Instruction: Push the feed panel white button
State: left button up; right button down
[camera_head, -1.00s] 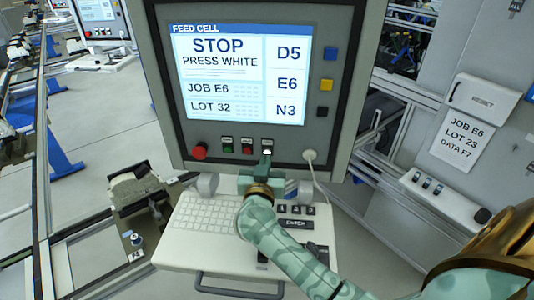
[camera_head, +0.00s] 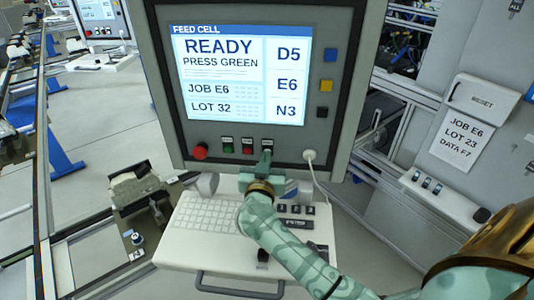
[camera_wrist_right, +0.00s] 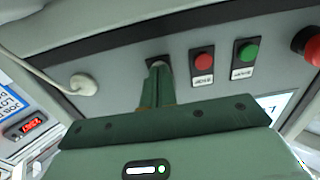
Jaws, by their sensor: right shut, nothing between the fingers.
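The feed panel (camera_head: 160,70) stands upright in the middle of the head view. Its screen (camera_head: 240,75) reads "READY, PRESS GREEN". My right gripper (camera_head: 266,158) is shut and empty, its fingertips up against the lower button row. The fingertips (camera_wrist_right: 158,68) cover the white button's place in the right wrist view, so the button itself is hidden. Left of the fingertips in the head view are a red button (camera_head: 247,149) and a green button (camera_head: 228,148). They also show in the wrist view, red (camera_wrist_right: 204,61) and green (camera_wrist_right: 248,52). My left gripper is out of view.
A red emergency knob (camera_head: 200,151) sits left on the panel, and a white cable plug (camera_head: 309,155) sits just right of the fingertips. A keyboard shelf (camera_head: 180,250) juts out below. Blue, yellow and black buttons (camera_head: 326,85) line the right edge.

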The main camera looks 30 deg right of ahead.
jog(key=shift+p+v, duration=0.45)
jog(key=shift+v, duration=1.95)
jog(key=shift+f, duration=0.1)
